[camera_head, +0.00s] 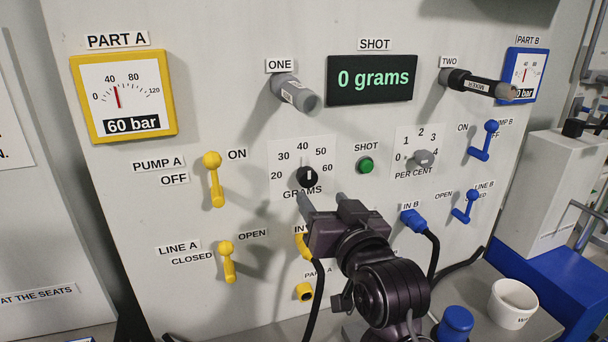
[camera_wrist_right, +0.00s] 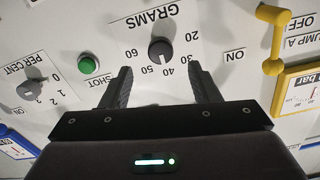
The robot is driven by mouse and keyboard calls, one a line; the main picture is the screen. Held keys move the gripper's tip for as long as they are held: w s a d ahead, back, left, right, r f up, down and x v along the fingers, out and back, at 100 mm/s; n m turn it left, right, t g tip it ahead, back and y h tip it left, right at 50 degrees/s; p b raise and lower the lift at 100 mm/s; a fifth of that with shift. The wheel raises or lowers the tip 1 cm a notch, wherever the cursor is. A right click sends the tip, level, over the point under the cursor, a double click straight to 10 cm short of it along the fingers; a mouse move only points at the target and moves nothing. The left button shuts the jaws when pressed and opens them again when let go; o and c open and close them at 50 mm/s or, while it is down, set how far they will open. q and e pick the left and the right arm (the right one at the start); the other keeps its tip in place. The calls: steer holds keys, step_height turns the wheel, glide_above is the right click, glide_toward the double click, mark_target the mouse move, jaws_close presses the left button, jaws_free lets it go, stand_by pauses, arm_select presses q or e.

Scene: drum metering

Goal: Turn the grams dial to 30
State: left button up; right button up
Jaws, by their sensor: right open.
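The grams dial (camera_head: 307,177) is a round black knob with a white mark on the panel. Its scale runs from 20 at the left, over 40 at the top, to 60 at the right. The mark appears to point up, toward 40. The knob also shows upside down in the right wrist view (camera_wrist_right: 160,50). My right gripper (camera_head: 322,198) is open and empty, just below the dial in the head view. In the wrist view its fingers (camera_wrist_right: 161,74) are spread wide, with the knob beyond and between the tips, apparently untouched. My left gripper is out of view.
The display (camera_head: 372,79) reads 0 grams. A green shot button (camera_head: 366,165) and the grey per cent dial (camera_head: 424,158) are right of the grams dial. Yellow levers (camera_head: 213,180) are left. A blue plug (camera_head: 412,219) with a black cable and a white cup (camera_head: 512,304) are right.

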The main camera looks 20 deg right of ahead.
mark_target(309, 181)
steer(key=w, duration=0.1)
steer(key=w+p, duration=0.1)
steer(key=w, duration=0.1)
steer(key=shift+w+r, duration=0.1)
steer(key=shift+r, duration=0.2)
steer(key=w, duration=0.1)
steer(key=w+p, duration=0.1)
steer(key=w, duration=0.1)
steer(key=shift+w+a+f, duration=0.1)
steer(key=shift+f, duration=0.1)
steer(key=shift+w, duration=0.2)
steer(key=c, duration=0.9)
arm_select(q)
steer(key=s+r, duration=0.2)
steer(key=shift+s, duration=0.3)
arm_select(e)
steer(key=shift+c, duration=0.4)
